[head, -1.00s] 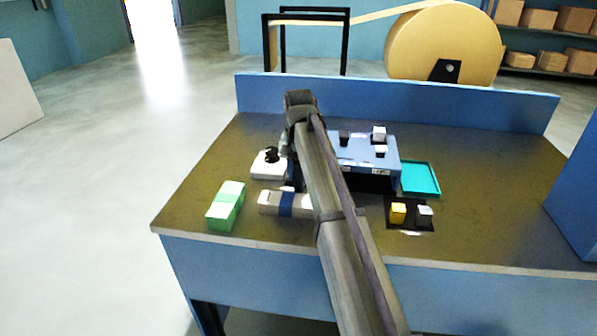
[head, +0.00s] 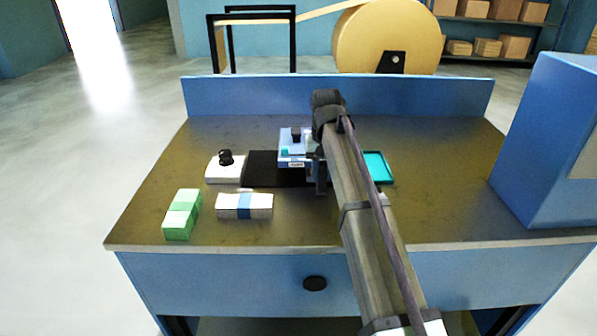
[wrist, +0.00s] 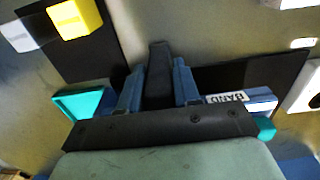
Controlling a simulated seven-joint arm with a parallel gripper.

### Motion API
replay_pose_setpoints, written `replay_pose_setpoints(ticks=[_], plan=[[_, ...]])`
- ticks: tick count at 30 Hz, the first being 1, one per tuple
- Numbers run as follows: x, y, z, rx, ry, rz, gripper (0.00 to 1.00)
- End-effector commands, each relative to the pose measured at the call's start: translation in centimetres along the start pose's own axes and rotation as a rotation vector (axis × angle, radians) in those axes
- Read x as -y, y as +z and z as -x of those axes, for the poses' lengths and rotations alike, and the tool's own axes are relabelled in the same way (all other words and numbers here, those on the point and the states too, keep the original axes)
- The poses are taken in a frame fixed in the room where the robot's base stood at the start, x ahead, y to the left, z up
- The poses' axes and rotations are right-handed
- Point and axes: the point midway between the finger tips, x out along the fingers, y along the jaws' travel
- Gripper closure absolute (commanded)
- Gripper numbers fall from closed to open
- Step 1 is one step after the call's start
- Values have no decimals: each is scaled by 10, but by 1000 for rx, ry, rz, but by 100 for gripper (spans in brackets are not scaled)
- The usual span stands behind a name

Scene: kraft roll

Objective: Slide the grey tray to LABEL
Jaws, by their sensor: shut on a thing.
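My gripper (wrist: 158,88) is shut on an upright dark bar (wrist: 158,62), which looks like the handle of the grey tray. In the head view my gripper (head: 320,180) is low at the front of the blue station (head: 297,146), mostly behind my arm. The tray's body cannot be made out. A BAND sign (wrist: 227,98) shows on the station in the wrist view, and a small white sign (head: 296,164) shows in the head view, left of my gripper. No LABEL sign can be read; the station's right part is hidden by my arm.
A black plate (head: 262,170) lies bare left of my gripper. A white base with a black knob (head: 225,158), a banded bundle (head: 244,206) and a green block (head: 182,215) stand left. A teal tray (head: 379,168) lies right.

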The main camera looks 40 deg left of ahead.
Motion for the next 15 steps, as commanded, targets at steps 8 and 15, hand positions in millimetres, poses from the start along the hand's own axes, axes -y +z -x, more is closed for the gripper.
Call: replay_pose_setpoints(ticks=[8,15], plan=[[-35,0,0,-1,0,-1,100],[-44,0,0,0,1,0,100]])
